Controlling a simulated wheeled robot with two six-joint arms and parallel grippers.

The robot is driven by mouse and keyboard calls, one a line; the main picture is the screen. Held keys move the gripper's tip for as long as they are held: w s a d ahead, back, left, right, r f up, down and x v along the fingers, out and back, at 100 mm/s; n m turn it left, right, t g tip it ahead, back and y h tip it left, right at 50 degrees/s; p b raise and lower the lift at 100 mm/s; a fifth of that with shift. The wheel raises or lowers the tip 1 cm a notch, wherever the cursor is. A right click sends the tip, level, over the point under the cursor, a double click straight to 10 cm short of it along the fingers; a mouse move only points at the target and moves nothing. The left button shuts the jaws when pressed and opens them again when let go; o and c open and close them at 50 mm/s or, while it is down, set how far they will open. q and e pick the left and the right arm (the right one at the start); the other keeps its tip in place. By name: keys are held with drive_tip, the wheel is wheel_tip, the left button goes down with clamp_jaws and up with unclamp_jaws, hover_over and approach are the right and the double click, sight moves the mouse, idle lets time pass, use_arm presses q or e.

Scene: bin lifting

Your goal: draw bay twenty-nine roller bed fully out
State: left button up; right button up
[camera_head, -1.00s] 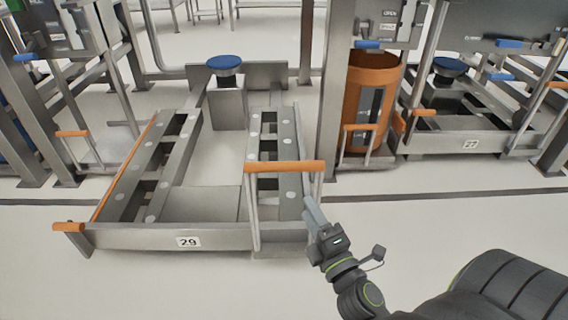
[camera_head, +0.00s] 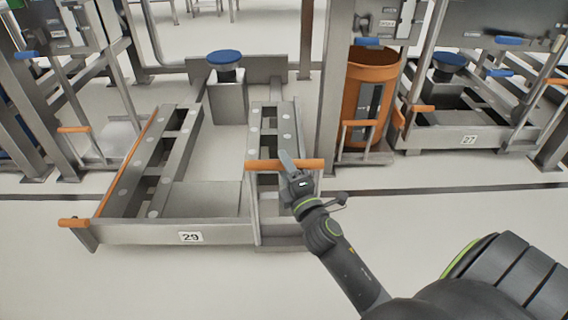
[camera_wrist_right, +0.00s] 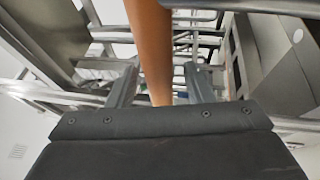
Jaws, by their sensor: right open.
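The bay 29 roller bed (camera_head: 135,233) is a grey metal frame with two roller rails, standing out on the floor at left centre in the head view. Its front beam bears the plate "29" (camera_head: 190,237). An orange crossbar handle (camera_head: 262,165) stands on posts at the bed's right front. My right gripper (camera_head: 287,160) is at the right part of this handle. In the right wrist view my gripper (camera_wrist_right: 163,88) is open, with the orange bar (camera_wrist_right: 151,45) running between its two fingers. I cannot tell whether they touch it. My left gripper is out of view.
A blue-topped post (camera_head: 225,60) stands behind the bed. An orange cylinder (camera_head: 385,75) and the bay 27 bed (camera_head: 440,141) stand to the right. A short orange grip (camera_head: 74,222) juts from the bed's front left corner. The front floor is clear.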

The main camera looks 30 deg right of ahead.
drive_tip(key=shift+w, duration=0.4)
clamp_jaws()
